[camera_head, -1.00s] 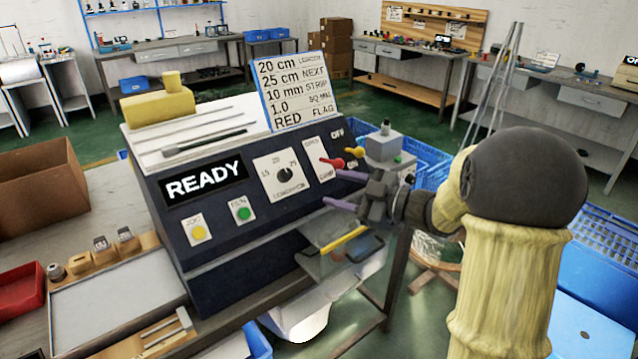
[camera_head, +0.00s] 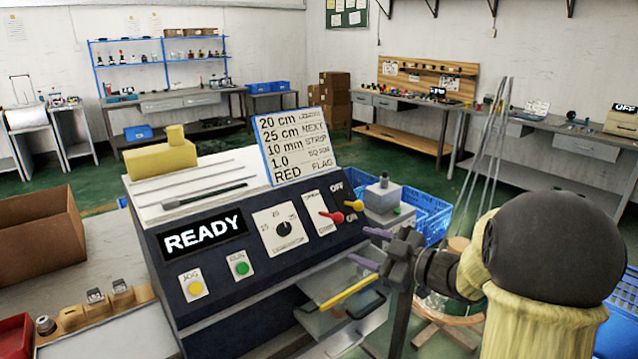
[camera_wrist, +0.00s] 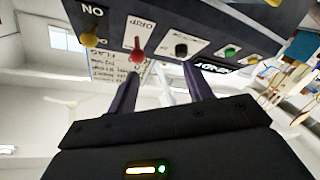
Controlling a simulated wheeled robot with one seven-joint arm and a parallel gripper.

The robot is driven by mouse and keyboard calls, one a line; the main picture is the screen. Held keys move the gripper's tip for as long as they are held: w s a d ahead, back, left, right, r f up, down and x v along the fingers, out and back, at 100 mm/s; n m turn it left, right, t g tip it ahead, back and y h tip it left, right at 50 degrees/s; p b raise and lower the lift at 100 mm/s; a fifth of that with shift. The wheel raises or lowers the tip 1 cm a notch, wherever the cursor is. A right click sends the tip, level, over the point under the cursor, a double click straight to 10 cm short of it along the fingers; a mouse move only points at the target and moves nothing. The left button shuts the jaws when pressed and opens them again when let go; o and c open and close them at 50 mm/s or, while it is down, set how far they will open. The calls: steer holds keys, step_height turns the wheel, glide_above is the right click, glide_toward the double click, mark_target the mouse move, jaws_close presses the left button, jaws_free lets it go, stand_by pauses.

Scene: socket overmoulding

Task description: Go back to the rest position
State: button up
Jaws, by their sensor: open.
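My gripper (camera_head: 369,249) is at the right end of the dark control machine (camera_head: 262,262), its two purple fingers apart and pointing left toward the panel. It holds nothing that I can see. In the wrist view my gripper (camera_wrist: 158,90) also shows its fingers spread, with the machine's panel (camera_wrist: 250,25) close beyond them. The red lever (camera_head: 331,216) sits in front of the fingers, apart from them as far as I can tell. It also shows in the wrist view (camera_wrist: 137,50). The panel display (camera_head: 203,236) reads READY.
A sign card (camera_head: 295,150) and a yellow block (camera_head: 163,158) stand on the machine. A clear tray with a yellow bar (camera_head: 349,292) is just below my gripper. A grey box (camera_head: 383,195) and blue crates (camera_head: 428,216) are behind it. A cardboard box (camera_head: 38,235) lies left.

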steer(key=s+d+f+m+g+h, duration=0.1)
steer(key=s+d+f+m+h, duration=0.1)
steer(key=f+m+h, duration=0.35)
steer(key=s+d+f+m+h, duration=0.2)
steer(key=d+f+m+h, duration=0.15)
steer(key=m+h, duration=0.25)
steer(key=s+a+f+m+g, duration=0.2)
steer(key=s+f+g, duration=0.2)
steer(key=s, duration=0.5)
steer(key=s+a+f+m+g, duration=0.2)
steer(key=s+a+f+g, duration=0.15)
steer(key=s, duration=0.45)
step_height(320, 180, up, 19)
steer(key=d+p, duration=0.1)
steer(key=p, duration=1.8)
steer(key=shift+w+r+h, duration=0.2)
steer(key=shift+h, duration=0.15)
steer(key=shift+c, duration=0.2)
